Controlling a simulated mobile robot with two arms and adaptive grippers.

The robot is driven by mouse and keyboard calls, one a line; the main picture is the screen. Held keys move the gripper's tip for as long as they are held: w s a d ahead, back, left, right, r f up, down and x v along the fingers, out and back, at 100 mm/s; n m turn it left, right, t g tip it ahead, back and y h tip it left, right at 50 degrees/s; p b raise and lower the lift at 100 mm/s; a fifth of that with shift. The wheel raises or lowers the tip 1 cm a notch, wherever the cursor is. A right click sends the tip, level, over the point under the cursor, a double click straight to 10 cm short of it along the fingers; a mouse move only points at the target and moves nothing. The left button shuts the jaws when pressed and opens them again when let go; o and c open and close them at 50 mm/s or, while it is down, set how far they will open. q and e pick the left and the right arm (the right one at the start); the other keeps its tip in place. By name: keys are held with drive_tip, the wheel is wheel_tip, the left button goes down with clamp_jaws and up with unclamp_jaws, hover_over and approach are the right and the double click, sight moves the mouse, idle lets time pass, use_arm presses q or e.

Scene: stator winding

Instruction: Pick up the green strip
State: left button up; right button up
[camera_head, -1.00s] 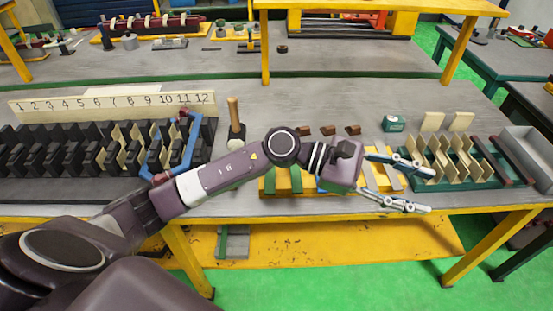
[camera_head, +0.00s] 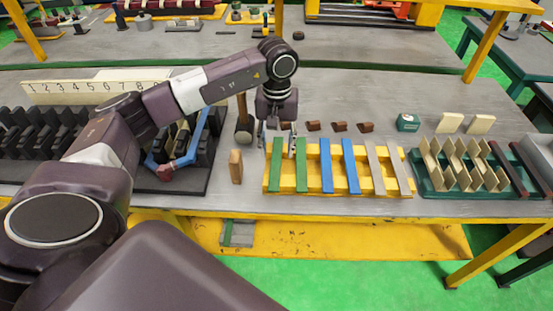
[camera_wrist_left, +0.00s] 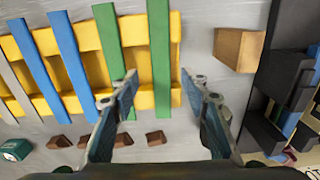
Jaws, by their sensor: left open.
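Two green strips lie side by side on the left part of a yellow rack (camera_head: 313,172). The outer green strip (camera_head: 275,168) is leftmost in the head view, with the second green strip (camera_head: 301,168) to its right. My left gripper (camera_head: 277,143) is open and empty, pointing down at the far end of the outer strip. In the left wrist view the gripper (camera_wrist_left: 158,78) has its fingers apart, with the lower end of the outer green strip (camera_wrist_left: 160,55) between them. The second green strip (camera_wrist_left: 113,50) lies near the left finger. My right gripper is out of view.
Blue strips (camera_head: 326,166) and grey strips share the rack. A wooden block (camera_head: 236,167) stands left of it, near a hammer (camera_head: 243,132). Small brown blocks (camera_head: 339,127) lie behind. A black slotted stator (camera_head: 180,180) is left; a green card holder (camera_head: 428,183) is right.

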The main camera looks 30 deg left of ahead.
sight(276, 161)
use_arm(q)
drive_tip(key=shift+a+f+p, duration=0.1)
drive_tip(key=shift+f+p, duration=0.45)
drive_tip(key=shift+f, duration=1.4)
clamp_jaws()
